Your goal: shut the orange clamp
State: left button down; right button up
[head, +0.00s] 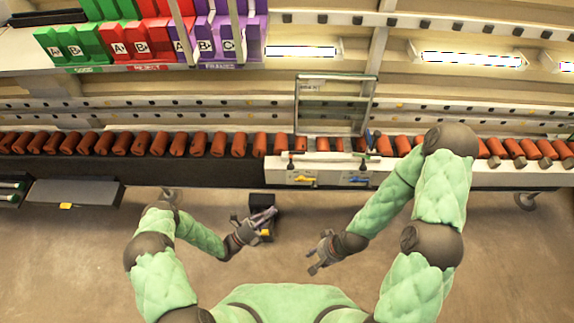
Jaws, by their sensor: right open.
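A small orange-yellow part (304,180), which looks like the orange clamp, is on the front of the white fixture at the middle of the bench. It is too small to tell whether it is open or shut. My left gripper (264,217) is below and left of it, in front of a black box; its finger opening is unclear. My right gripper (317,261) is open, low in the middle, well below the fixture and apart from it. Neither gripper touches the orange part.
A blue part (358,180) is on the fixture's right side, under a raised clear-windowed frame (331,104). Orange-red cylinders (198,144) line the bench. The black box (266,202) stands below the bench edge. Coloured bins (140,42) are upper left. Floor around my grippers is mostly clear.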

pick_arm(q)
jog(key=shift+w+a+r+n+t, duration=0.15)
jog(key=shift+w+a+n+t, duration=0.4)
jog(key=shift+w+t, duration=0.1)
pick_arm(e)
jog(key=shift+w+r, duration=0.1)
jog(key=shift+w, duration=0.2)
pick_arm(q)
jog(key=w+a+r+b+x, duration=0.1)
jog(key=a+b+x, duration=0.1)
jog(key=x, duration=1.1)
jog(key=shift+w, duration=0.3)
pick_arm(e)
notch_tip(320, 180, down, 2)
jog(key=shift+f, duration=0.1)
